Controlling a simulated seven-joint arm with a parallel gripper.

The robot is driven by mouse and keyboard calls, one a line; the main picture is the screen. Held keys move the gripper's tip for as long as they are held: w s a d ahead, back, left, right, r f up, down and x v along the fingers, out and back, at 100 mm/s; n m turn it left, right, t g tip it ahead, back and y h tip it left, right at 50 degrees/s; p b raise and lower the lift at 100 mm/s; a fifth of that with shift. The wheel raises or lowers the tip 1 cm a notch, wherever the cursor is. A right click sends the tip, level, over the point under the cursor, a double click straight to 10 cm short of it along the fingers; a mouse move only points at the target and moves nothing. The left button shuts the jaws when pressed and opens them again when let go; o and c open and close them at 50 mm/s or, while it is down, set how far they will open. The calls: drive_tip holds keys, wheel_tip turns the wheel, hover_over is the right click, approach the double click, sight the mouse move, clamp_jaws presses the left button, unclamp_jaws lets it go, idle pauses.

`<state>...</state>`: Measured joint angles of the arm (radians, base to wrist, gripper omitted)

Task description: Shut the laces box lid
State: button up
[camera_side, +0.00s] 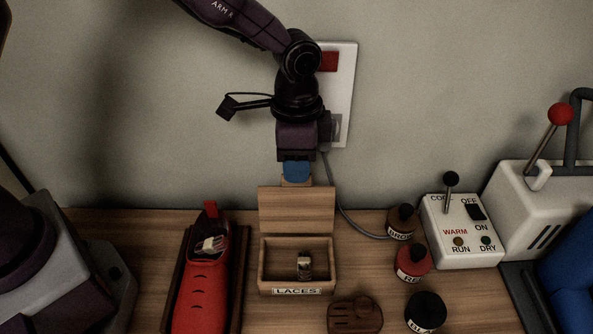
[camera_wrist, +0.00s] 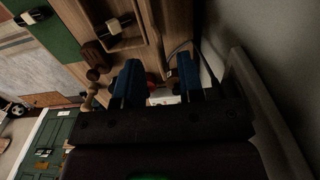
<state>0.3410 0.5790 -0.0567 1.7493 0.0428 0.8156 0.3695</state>
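The laces box (camera_side: 297,291) is a small wooden box with a LACES label, on the bench in the side view. Its lid (camera_side: 297,210) stands raised at the back edge, so the box is open. A small bundle of laces (camera_side: 304,265) lies inside. My gripper (camera_side: 296,172) is above the lid's top edge, close to the wall; I cannot tell whether it touches the lid. In the wrist view the two blue fingers of my gripper (camera_wrist: 157,82) are apart, with nothing held between them. The box (camera_wrist: 113,45) with the bundle shows at upper left there.
A red shoe (camera_side: 202,290) stands on a dark tray left of the box. Polish jars (camera_side: 413,262) and a control box (camera_side: 462,230) are to the right. A wooden brush-like piece (camera_side: 355,315) lies in front. A wall plate (camera_side: 338,95) with a cable is behind my gripper.

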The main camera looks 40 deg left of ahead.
sight(297, 204)
drive_tip(key=shift+f, duration=1.45)
drive_tip(key=shift+c, duration=0.4)
